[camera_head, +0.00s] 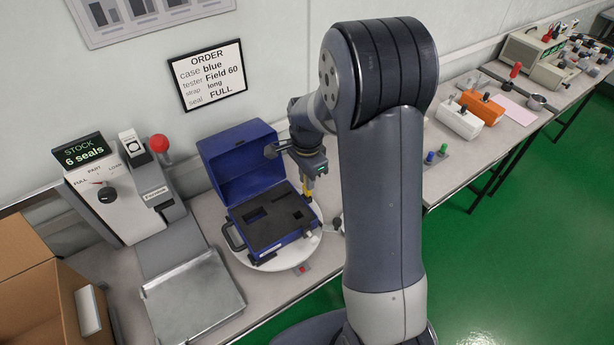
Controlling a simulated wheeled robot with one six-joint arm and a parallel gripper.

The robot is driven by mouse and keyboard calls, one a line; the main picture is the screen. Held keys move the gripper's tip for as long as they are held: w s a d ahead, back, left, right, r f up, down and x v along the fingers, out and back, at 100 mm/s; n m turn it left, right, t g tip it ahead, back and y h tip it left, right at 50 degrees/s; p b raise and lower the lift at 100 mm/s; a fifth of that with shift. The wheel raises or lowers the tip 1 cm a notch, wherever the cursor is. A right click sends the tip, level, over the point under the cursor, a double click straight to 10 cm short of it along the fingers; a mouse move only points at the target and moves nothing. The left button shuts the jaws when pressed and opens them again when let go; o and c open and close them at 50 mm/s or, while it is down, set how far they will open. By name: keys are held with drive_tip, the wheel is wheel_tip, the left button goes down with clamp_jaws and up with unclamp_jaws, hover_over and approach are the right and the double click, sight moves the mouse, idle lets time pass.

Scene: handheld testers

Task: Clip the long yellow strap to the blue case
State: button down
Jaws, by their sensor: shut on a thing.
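The blue case (228,172) stands open on a round white turntable (275,263), its lid raised at the back. Its grey foam insert has empty cutouts, and a black handle shows on its left side. My gripper (309,184) is over the right side of the case and shut on the yellow strap (309,189). I cannot tell whether the strap touches the case.
A seal press (130,190) with a dial and red knob stands left, behind a metal plate (192,296). A cardboard box (28,300) is at far left. An order sign (208,75) hangs behind. Testers (482,108) and small parts line the right bench.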

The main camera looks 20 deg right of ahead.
drive_tip(key=shift+f+b, duration=0.45)
drive_tip(key=shift+f, duration=0.25)
drive_tip(key=c, duration=1.3)
unclamp_jaws()
drive_tip(key=shift+o, duration=0.2)
drive_tip(key=shift+r, duration=0.1)
wheel_tip(320, 180, up, 11)
drive_tip(key=shift+f, duration=0.15)
drive_tip(key=shift+c, duration=0.5)
